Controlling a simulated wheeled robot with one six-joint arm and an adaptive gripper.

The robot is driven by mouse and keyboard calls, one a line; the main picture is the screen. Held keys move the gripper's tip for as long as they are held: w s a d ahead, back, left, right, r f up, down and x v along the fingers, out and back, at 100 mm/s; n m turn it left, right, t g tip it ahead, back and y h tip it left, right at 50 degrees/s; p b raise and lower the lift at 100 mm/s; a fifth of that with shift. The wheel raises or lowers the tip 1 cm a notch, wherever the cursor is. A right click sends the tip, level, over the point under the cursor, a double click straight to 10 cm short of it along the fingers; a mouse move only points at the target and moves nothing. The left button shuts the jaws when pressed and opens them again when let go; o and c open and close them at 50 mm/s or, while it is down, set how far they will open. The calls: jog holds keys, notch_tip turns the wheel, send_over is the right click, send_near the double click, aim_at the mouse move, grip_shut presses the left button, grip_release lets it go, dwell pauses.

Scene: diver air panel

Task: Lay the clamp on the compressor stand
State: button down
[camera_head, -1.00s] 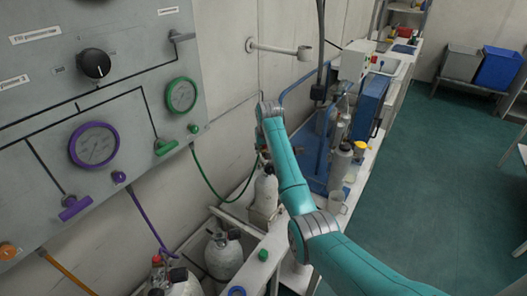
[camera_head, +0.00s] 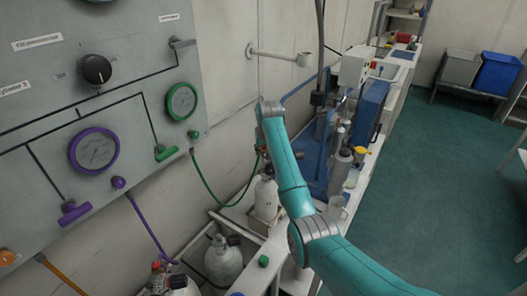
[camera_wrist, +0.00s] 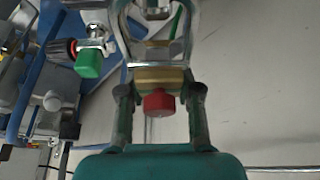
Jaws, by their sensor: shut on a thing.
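In the wrist view my gripper (camera_wrist: 160,90) is shut on the clamp (camera_wrist: 158,78), with one finger on each side of it. The clamp has a silver metal yoke, a brass-coloured block and a red knob pointing towards my palm. In the head view my arm hides most of my gripper, and I cannot make out the clamp clearly. A blue stand (camera_head: 314,180), which looks like the compressor stand, is against the wall beyond my arm. Blue surfaces also show at the upper left of the wrist view. I cannot tell whether the clamp touches anything.
A grey cylinder (camera_head: 266,200) stands beside my arm, and another (camera_head: 223,262) is nearer. A valve with a green knob (camera_wrist: 88,64) is left of the clamp. The gauge panel (camera_head: 140,70) fills the left. Green floor (camera_head: 430,190) is clear at right.

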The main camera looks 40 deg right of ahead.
jog(key=shift+r, duration=2.95)
